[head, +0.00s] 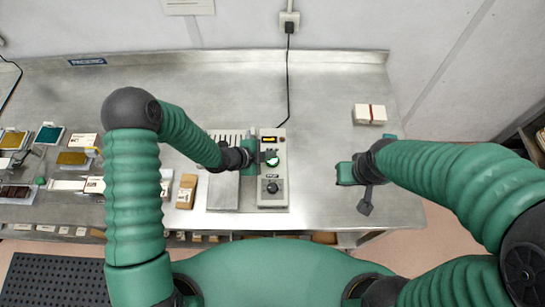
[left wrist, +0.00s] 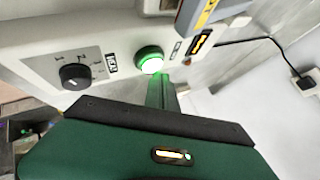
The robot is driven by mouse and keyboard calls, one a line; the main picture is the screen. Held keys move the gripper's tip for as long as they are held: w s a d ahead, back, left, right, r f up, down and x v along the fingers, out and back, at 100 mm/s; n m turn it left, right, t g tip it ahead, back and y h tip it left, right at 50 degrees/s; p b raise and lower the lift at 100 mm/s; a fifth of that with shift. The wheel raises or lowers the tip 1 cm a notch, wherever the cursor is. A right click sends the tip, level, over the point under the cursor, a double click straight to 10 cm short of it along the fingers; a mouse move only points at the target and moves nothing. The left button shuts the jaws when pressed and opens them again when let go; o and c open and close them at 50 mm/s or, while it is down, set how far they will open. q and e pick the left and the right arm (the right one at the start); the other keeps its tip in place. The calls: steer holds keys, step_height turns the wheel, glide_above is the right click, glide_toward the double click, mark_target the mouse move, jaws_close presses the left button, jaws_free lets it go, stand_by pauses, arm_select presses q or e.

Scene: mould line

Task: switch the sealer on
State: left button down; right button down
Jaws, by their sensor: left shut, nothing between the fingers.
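The sealer (head: 273,203) is a pale box with a flat metal plate (head: 223,190) at its left. Its round green button (left wrist: 150,63) glows brightly; it also shows lit in the head view (head: 272,161). A black dial (left wrist: 75,77) sits beside the button, and a small display (left wrist: 200,42) glows orange. My left gripper (head: 263,157) is shut and empty, its fingertips right at the button. In the left wrist view the green finger (left wrist: 161,92) ends at the button's lower edge; I cannot tell whether they touch. My right gripper (head: 347,173) hangs over the right of the table, away from the sealer.
A black cord runs from the sealer to a wall socket (head: 289,18). A banded white stack (head: 369,114) lies at the back right of the metal table (head: 330,90). A tan block (head: 187,191) and several trays and cards lie to the left. The back middle is clear.

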arm_select(q)
steer(key=shift+r, duration=0.35)
step_height(320, 180, up, 5)
steer(key=p, duration=0.4)
steer(key=shift+r, duration=0.1)
stand_by(1.1)
